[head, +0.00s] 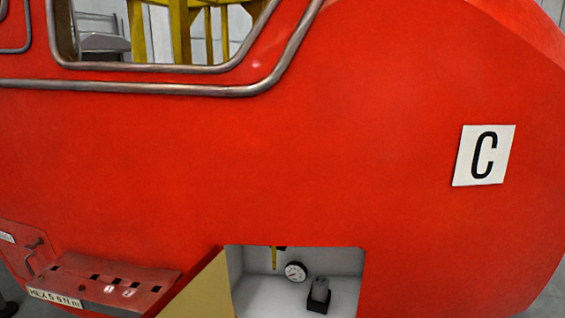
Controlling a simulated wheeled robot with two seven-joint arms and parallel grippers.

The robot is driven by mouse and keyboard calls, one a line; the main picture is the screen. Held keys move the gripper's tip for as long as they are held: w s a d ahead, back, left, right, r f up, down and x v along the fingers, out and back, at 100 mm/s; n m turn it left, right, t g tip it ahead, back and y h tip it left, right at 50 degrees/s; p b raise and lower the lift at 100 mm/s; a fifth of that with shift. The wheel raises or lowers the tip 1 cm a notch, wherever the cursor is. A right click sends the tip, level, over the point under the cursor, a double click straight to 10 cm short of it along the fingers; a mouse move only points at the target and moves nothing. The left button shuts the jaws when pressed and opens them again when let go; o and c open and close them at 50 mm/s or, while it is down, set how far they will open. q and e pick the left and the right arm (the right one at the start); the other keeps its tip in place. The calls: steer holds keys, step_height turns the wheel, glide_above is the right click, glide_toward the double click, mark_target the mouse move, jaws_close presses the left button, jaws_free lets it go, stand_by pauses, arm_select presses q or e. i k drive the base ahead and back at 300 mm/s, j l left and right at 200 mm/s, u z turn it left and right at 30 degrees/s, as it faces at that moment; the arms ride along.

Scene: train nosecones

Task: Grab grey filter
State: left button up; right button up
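A small grey upright piece (320,288), which looks like the grey filter, stands in a black square holder (318,305). It is inside a white open compartment (345,262) low in the red train nosecone (260,170), at the bottom of the head view. The lower part of the compartment is cut off by the picture's edge. Neither of my grippers is in view.
A round white gauge (296,271) sits left of the holder, with a yellow part (274,257) above it. A beige panel (207,290) borders the opening's left side. A red ledge with slots (105,283) juts out lower left.

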mark_target(320, 288)
steer(key=z, duration=0.3)
steer(key=i+j+z, duration=0.1)
steer(key=j+z, duration=0.75)
steer(key=j, duration=0.2)
steer(key=k+j+z, duration=0.1)
steer(key=j+z, duration=0.35)
steer(key=k+j, duration=0.1)
steer(key=j, duration=0.75)
steer(key=k+j, duration=0.15)
steer(key=j, duration=0.25)
steer(key=k+j, duration=0.1)
steer(key=j, duration=0.35)
steer(key=u, duration=0.2)
steer(key=i+l+u, duration=0.15)
steer(key=l+u, duration=0.25)
steer(key=i+l+u, duration=0.1)
steer(key=l+u, duration=0.25)
steer(key=l, duration=0.15)
steer(key=l+u, duration=0.5)
steer(key=l, duration=0.8)
steer(key=l+u, duration=0.1)
steer(key=l, duration=0.75)
steer(key=k+l+u, duration=0.15)
steer(key=l, duration=0.75)
